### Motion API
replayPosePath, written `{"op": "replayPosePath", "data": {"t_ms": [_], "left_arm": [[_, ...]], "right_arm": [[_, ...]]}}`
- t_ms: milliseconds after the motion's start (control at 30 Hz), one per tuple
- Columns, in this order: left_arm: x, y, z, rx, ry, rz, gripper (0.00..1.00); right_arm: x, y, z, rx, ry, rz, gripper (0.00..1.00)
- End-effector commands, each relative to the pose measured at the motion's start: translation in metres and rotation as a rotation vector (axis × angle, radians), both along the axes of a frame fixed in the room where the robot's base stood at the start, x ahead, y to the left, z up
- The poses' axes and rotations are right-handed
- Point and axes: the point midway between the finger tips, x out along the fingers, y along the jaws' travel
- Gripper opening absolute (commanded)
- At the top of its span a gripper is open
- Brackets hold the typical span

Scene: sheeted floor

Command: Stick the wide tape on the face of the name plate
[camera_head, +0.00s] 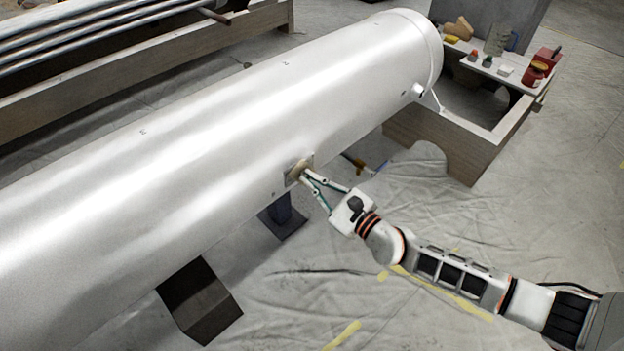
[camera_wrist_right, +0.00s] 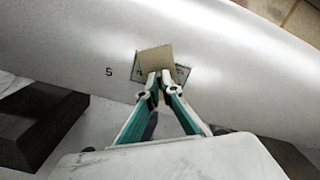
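The name plate (camera_head: 290,180) is a small grey plate on the side of the large white cylinder. In the right wrist view the plate (camera_wrist_right: 182,74) shows with dark markings at its edges. The wide tape (camera_wrist_right: 156,58) is a tan, roughly square piece lying over the plate's middle, slightly turned against it. It covers most of the plate's face. My right gripper (camera_wrist_right: 158,77) has its fingertips together on the tape's lower edge, close to the plate. Whether the tape is pressed flat cannot be told. The right gripper (camera_head: 305,177) also shows in the head view. My left gripper is not in view.
The white cylinder (camera_head: 220,110) fills the left and middle, resting on dark blocks (camera_head: 200,300) and a wooden frame (camera_head: 470,155). A white tray (camera_head: 490,65) with a red box (camera_head: 538,72) and small items stands at the back right. The sheeted floor at right is mostly clear.

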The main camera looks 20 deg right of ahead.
Motion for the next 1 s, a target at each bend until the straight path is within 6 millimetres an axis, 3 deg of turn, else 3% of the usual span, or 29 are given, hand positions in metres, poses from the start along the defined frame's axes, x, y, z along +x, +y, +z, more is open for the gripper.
{"op": "replayPosePath", "data": {"t_ms": [467, 567, 1000], "left_arm": [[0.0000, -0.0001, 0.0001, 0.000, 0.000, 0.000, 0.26], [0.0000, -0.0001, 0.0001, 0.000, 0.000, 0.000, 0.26], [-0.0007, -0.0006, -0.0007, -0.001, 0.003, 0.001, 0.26]], "right_arm": [[0.0069, 0.0027, 0.0002, 0.001, 0.000, 0.000, 0.00], [0.0068, 0.0026, 0.0003, 0.001, 0.000, 0.000, 0.23], [0.0016, 0.0004, -0.0009, 0.000, 0.001, -0.001, 0.24]]}}
